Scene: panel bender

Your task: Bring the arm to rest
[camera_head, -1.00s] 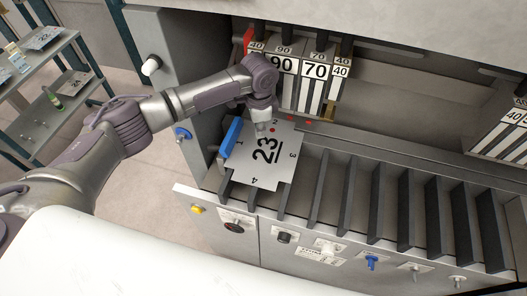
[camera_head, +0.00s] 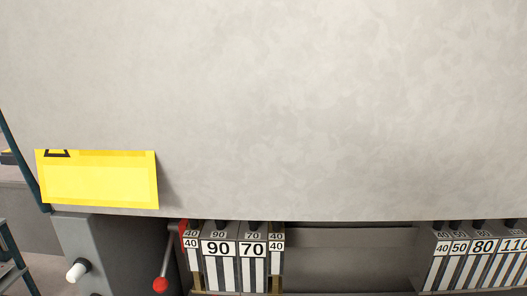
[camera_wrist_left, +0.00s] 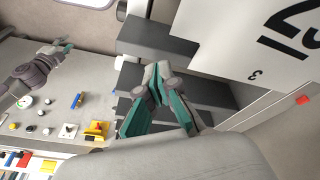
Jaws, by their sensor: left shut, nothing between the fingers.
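My left gripper (camera_wrist_left: 158,84) shows in the left wrist view, with its grey and teal fingers shut and empty. The white sheet with large black numerals (camera_wrist_left: 290,35) is at the upper right of that view, apart from the fingers. An arm at the left of the wrist view looks like my right one; its gripper (camera_wrist_left: 67,46) is too small to tell open from shut. Neither arm shows in the head view.
The head view is mostly the machine's plain grey panel with a yellow sign (camera_head: 100,182). Below it are numbered tool blocks (camera_head: 235,262), more blocks (camera_head: 480,262) and a red-knobbed lever (camera_head: 161,283). The wrist view shows coloured knobs (camera_wrist_left: 97,130) and dark slats.

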